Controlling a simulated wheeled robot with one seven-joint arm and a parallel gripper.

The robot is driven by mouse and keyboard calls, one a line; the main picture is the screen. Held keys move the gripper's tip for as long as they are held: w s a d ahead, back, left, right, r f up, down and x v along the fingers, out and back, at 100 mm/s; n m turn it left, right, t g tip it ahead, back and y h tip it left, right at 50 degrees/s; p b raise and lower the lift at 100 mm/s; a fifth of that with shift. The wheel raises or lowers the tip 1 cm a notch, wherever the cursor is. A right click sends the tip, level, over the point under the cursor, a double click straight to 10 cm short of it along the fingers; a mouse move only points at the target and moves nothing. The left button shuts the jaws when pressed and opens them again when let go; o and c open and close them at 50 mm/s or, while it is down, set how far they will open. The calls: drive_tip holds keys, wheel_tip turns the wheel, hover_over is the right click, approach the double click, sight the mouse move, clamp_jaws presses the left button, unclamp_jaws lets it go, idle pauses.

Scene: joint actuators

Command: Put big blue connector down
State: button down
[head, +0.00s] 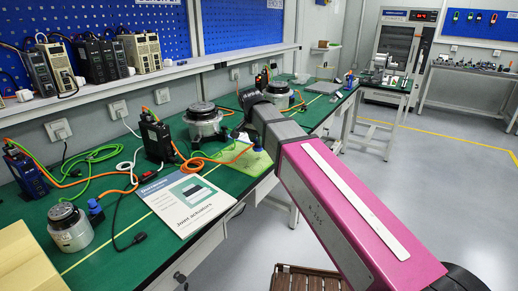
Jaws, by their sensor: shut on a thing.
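The big blue connector (257,148) shows in the head view just below my wrist, over a light green mat (256,163) on the bench. An orange cable runs towards it from the left. My gripper (246,134) is at the end of my arm, above the bench near its front edge, and is shut on the connector. My arm hides part of the grip, and I cannot tell whether the connector touches the mat. A second blue connector (96,208) on an orange cable is beside the left round actuator (70,228).
Another round metal actuator (203,120) stands left of my gripper, with a black drive unit (155,138) beside it. A "Joint actuators" booklet (186,202) lies in front. Green and orange cables cross the bench. A cardboard box (28,262) occupies the near left corner.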

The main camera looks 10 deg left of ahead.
sight(259, 148)
drive_tip(key=shift+w+d+f, duration=0.25)
drive_tip(key=shift+w+f, duration=0.1)
drive_tip(key=shift+w, duration=0.1)
drive_tip(key=shift+s+x, duration=0.2)
drive_tip(key=shift+x, duration=0.75)
drive_tip(key=shift+s+x, duration=0.25)
drive_tip(key=shift+x, duration=0.7)
drive_tip(key=shift+a+f, duration=0.15)
drive_tip(key=shift+f, duration=0.05)
drive_tip(key=c, duration=0.8)
unclamp_jaws()
drive_tip(key=shift+c, duration=0.2)
drive_tip(key=v, duration=1.2)
